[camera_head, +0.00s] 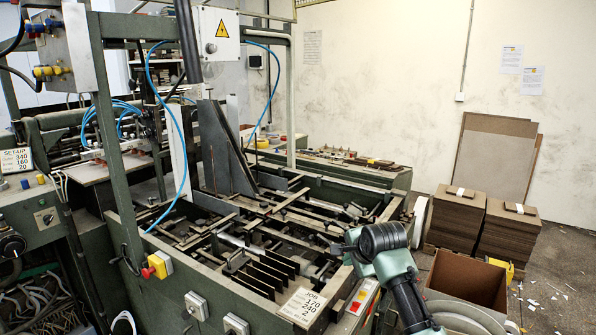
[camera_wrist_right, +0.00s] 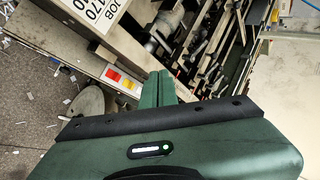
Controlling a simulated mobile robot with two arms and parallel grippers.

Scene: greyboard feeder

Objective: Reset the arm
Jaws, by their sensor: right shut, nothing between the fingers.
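My right arm comes up from the lower right in the head view, and its gripper (camera_head: 343,248) is over the right edge of the green feeder machine (camera_head: 265,318). In the right wrist view the two green fingers (camera_wrist_right: 158,90) are together with nothing between them. Below them lie the machine's rail with red and yellow buttons (camera_wrist_right: 120,78) and the JOB sign (camera_wrist_right: 98,15). My left arm and gripper do not show.
The JOB sign (camera_head: 303,305) and a button panel (camera_head: 361,297) sit on the near frame. Stacks of greyboard (camera_head: 457,220) stand on the floor at right, beside an open brown box (camera_head: 465,283). Paper scraps litter the floor.

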